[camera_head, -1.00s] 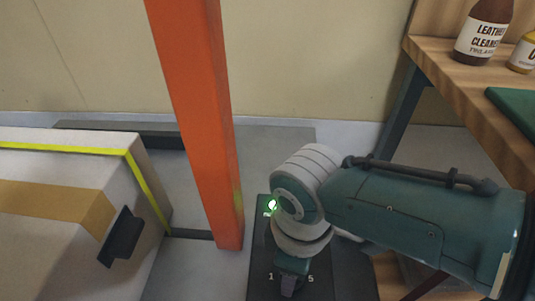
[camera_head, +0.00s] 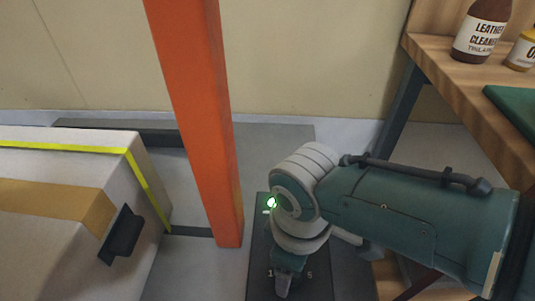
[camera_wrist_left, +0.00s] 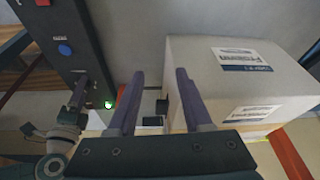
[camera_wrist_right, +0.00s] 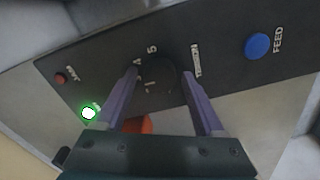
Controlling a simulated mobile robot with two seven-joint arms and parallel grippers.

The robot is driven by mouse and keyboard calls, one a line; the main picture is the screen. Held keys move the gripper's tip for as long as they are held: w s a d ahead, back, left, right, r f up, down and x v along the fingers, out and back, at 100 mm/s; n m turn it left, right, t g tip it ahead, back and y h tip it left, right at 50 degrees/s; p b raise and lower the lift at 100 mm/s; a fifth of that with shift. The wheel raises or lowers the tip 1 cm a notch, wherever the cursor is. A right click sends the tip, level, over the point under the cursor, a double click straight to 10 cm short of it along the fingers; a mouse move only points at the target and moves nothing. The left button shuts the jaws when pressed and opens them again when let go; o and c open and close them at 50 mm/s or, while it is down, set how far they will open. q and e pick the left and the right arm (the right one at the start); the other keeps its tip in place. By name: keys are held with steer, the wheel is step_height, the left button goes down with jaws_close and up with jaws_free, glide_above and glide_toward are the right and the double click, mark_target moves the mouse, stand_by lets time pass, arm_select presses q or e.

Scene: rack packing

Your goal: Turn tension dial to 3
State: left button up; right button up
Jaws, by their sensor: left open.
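The dark control panel (camera_wrist_right: 215,60) carries a black tension dial (camera_wrist_right: 165,75), with the marks 1, 4 and 5 visible around it. My right gripper (camera_wrist_right: 157,70) is at the dial, with one finger on each side and a wide gap between them. I cannot tell whether the fingers touch the dial. The dial's pointer and setting are not readable. In the head view, my right gripper (camera_head: 287,284) points down at the panel and hides the dial. My left gripper (camera_wrist_left: 159,72) is open and empty, apart from the panel, and shows only in its own wrist view.
The panel has a blue feed button (camera_wrist_right: 257,46), a red button (camera_wrist_right: 60,78) and a lit green lamp (camera_wrist_right: 89,113). An orange post (camera_head: 200,120) rises left of it. A white box (camera_head: 60,165) with yellow strap lies left. A wooden bench (camera_head: 450,75) with bottles is right.

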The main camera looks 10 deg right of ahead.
steer(key=shift+o, duration=0.7)
steer(key=shift+r, duration=0.1)
step_height(320, 180, up, 9)
steer(key=p, duration=0.6)
steer(key=shift+f, duration=0.2)
steer(key=shift+r, duration=0.6)
